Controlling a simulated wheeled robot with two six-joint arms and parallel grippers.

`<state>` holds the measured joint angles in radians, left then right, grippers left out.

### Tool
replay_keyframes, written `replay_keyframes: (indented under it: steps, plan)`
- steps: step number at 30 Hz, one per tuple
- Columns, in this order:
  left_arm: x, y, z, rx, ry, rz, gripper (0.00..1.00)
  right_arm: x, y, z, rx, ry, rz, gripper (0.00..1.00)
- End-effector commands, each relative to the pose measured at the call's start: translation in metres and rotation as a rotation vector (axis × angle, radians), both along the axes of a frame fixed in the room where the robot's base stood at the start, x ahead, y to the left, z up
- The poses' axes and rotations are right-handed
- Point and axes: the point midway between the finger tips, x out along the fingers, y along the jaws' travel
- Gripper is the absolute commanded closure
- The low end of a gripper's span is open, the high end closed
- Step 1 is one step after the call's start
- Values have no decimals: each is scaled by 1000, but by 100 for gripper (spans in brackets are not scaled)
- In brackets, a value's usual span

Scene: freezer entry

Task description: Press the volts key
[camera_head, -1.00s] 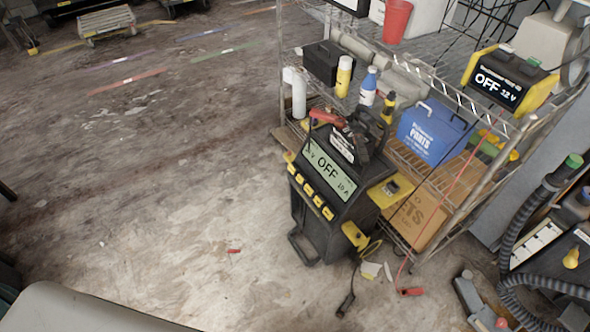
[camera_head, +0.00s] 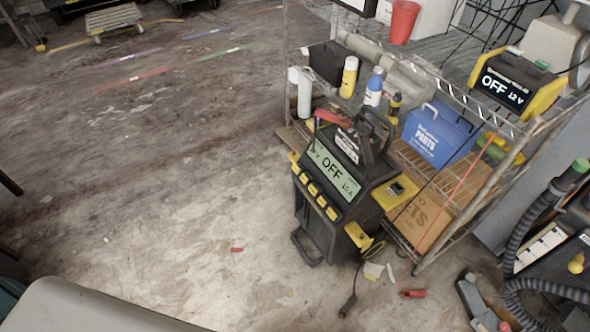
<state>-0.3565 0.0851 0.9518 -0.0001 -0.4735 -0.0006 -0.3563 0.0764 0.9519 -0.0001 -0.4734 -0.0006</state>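A black and yellow wheeled charger (camera_head: 322,222) stands upright on the floor near the middle of the view. Its tilted screen (camera_head: 333,172) reads OFF, with smaller text at its corners. A row of several yellow keys (camera_head: 313,189) runs along the front edge below the screen; their labels are too small to read, so I cannot tell which is the volts key. Neither of my grippers is in view.
A wire shelf (camera_head: 462,203) stands right behind the charger, holding bottles, a blue parts box (camera_head: 437,135) and a cardboard box (camera_head: 428,220). A red clamp (camera_head: 413,293) and cable lie on the floor at its front. A black hose (camera_head: 512,240) is at the right.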

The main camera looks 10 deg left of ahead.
Motion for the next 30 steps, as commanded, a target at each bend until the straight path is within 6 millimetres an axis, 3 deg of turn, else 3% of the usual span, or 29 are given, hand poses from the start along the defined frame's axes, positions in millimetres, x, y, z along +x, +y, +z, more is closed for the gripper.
replay_keyframes:
  steps: [13, 30]
  plan:
    - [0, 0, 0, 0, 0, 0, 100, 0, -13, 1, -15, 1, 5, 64]
    - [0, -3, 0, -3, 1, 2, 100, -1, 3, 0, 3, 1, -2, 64]
